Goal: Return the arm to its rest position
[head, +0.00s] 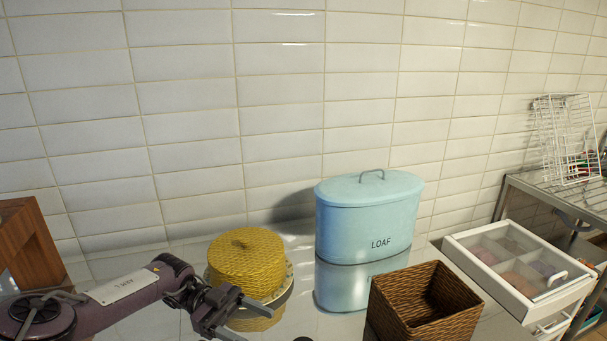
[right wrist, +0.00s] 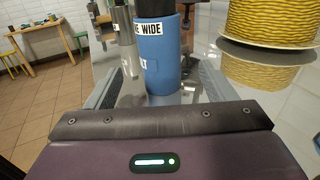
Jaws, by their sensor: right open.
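My left gripper (head: 256,301) shows in the head view at the lower left, with its purple arm coming in from the left. Its two dark fingers are apart and empty, in front of the yellow woven round box (head: 246,262). My right gripper (right wrist: 158,88) shows in the right wrist view with its fingers spread to either side. A blue cylindrical container (right wrist: 162,72) with a white lettered label appears between them; I cannot tell whether they touch it. The yellow box also shows at the right of that view (right wrist: 268,22). My right arm is not seen in the head view.
A light-blue LOAF bin (head: 368,225) stands right of the yellow box. A brown wicker basket (head: 420,304) is in front of it. A wooden block (head: 30,246) stands far left.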

